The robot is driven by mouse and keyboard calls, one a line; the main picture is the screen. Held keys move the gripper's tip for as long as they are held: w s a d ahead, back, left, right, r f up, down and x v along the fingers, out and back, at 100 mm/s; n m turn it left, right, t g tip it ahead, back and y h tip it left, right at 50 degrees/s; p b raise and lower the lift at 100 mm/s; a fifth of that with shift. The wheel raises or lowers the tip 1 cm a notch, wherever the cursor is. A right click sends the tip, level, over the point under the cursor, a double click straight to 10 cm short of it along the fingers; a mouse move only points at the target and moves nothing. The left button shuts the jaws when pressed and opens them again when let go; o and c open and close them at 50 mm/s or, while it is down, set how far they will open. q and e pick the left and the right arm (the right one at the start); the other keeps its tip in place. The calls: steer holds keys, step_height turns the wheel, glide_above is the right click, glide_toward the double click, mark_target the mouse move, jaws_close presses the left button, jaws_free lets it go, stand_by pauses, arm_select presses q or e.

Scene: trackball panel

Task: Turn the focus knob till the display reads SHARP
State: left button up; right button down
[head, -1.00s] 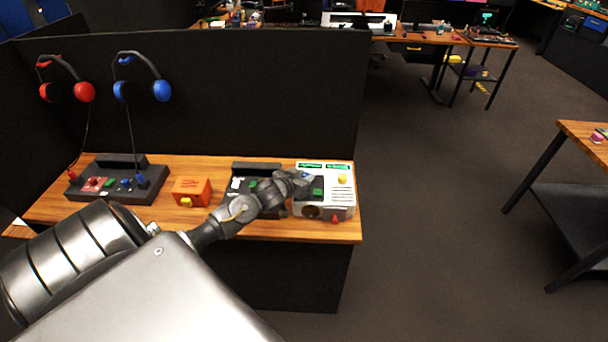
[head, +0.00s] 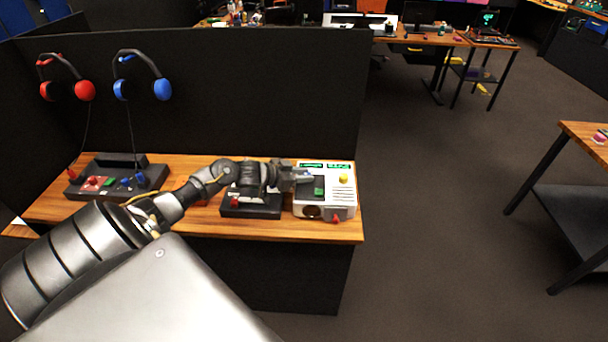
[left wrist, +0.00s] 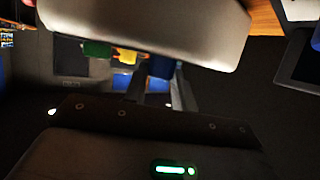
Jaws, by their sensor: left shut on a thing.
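The white panel (head: 312,212) stands at the right end of the desk. It has two small green-lit displays (head: 338,166) along its top edge, whose text is too small to read. My left gripper (head: 303,177) reaches in from the left over the panel's upper left part. In the left wrist view its fingers (left wrist: 160,92) are shut on a blue knob (left wrist: 161,67), which the gripper hides in the head view. A green button (head: 319,191), a yellow knob (head: 343,179), a red knob (head: 336,218) and a dark round ball (head: 311,212) are also on the panel.
A black device (head: 250,208) sits just left of the panel, under my left wrist. Another black control box (head: 150,172) stands at the desk's left. Red headphones (head: 84,91) and blue headphones (head: 162,90) hang on the dark partition (head: 260,90) behind.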

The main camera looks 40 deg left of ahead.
arm_select(q)
steer(key=m+h+b, duration=0.1)
steer(key=m+g+h+b, duration=0.1)
steer(key=shift+w+a+f+b, duration=0.15)
steer(key=shift+a+f+b, duration=0.1)
steer(key=shift+b, duration=0.1)
steer(key=shift+r+m+g+h+b, duration=0.25)
steer(key=shift+m+g+h+b, duration=0.15)
steer(key=shift+m+h+b, duration=0.35)
steer(key=o, duration=1)
steer(key=shift+b+v, duration=0.95)
steer(key=shift+v, duration=4.4)
